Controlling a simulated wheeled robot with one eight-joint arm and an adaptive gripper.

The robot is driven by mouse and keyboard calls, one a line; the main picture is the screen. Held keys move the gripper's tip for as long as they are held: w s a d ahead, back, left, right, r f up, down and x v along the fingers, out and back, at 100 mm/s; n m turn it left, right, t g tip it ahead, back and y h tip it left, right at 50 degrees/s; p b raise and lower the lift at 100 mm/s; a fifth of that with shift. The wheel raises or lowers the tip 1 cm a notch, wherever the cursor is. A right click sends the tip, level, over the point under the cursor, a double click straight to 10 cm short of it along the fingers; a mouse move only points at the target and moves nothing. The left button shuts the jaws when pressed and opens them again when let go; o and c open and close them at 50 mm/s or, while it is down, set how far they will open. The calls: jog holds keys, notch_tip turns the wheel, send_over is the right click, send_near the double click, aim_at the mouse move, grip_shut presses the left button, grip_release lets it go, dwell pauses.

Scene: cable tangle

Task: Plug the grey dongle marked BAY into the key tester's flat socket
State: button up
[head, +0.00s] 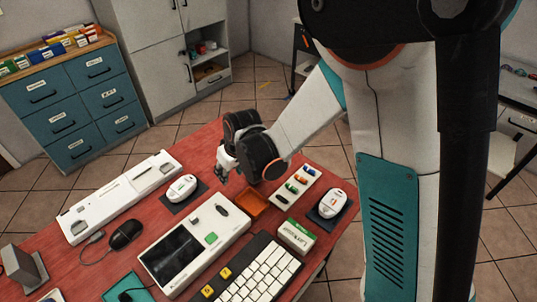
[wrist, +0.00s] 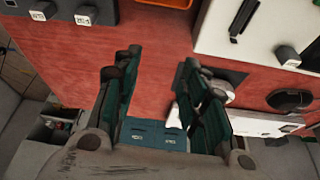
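The key tester (head: 232,222) is a white box with a dark screen and a green square, lying on the red table. The white panel with a black slot at the top right of the wrist view (wrist: 215,40) appears to be its end. My gripper (head: 222,174) is low over the far side of the table, beyond the tester. In the wrist view its two fingers (wrist: 163,62) are spread, with only table between them. Small grey blocks with labels show at the top left (wrist: 43,12) and on the white panel (wrist: 287,56). I cannot read which is marked BAY.
An orange tray (head: 253,204) and a white rack of coloured pieces (head: 281,199) are near my gripper. White mice lie on either side (head: 183,187) (head: 331,203). A long white strip (head: 95,212), black mouse (head: 126,234) and keyboard (head: 262,277) take up much of the table.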

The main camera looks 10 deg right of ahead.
jog(key=shift+m, duration=0.5)
jog(key=w+d, duration=0.2)
jog(key=d, duration=0.2)
jog(key=w+d+f, duration=0.1)
jog(key=w+d, duration=0.1)
jog(key=d, duration=0.3)
jog(key=w+d+f+b, duration=0.1)
jog(key=w+d, duration=0.1)
jog(key=d, duration=0.2)
jog(key=shift+w+d+f, duration=0.25)
jog(key=shift+d, duration=0.1)
